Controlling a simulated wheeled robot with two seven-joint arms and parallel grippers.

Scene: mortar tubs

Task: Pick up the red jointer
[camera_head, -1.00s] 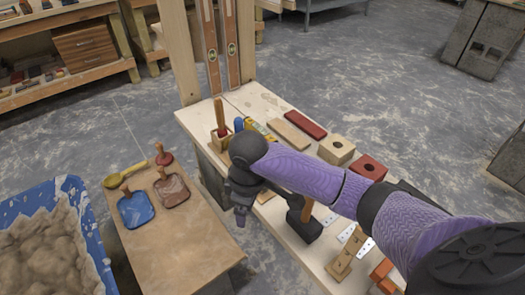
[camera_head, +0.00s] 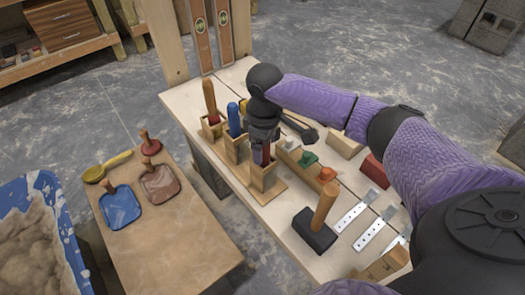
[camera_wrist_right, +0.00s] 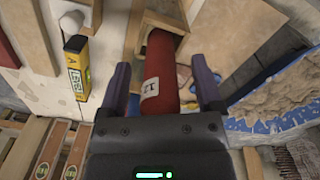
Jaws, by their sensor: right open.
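The red jointer (camera_head: 266,154) stands handle-up in a wooden holder (camera_head: 263,174) on the bench. Its lower part is hidden in the holder. In the right wrist view its red handle (camera_wrist_right: 160,70), with a white label, lies between my two purple fingers. My right gripper (camera_head: 265,145) is open around the handle, with a gap visible on each side. The wooden holder (camera_wrist_right: 159,20) shows beyond the fingers there. My left gripper is not in view.
A blue-handled tool (camera_head: 234,119) and a brown-handled tool (camera_head: 210,98) stand in neighbouring holders. A hammer (camera_head: 316,236), metal plates (camera_head: 350,217) and wooden blocks lie nearby on the bench. A low table (camera_head: 178,238) with floats and a blue mortar tub (camera_head: 58,214) are left.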

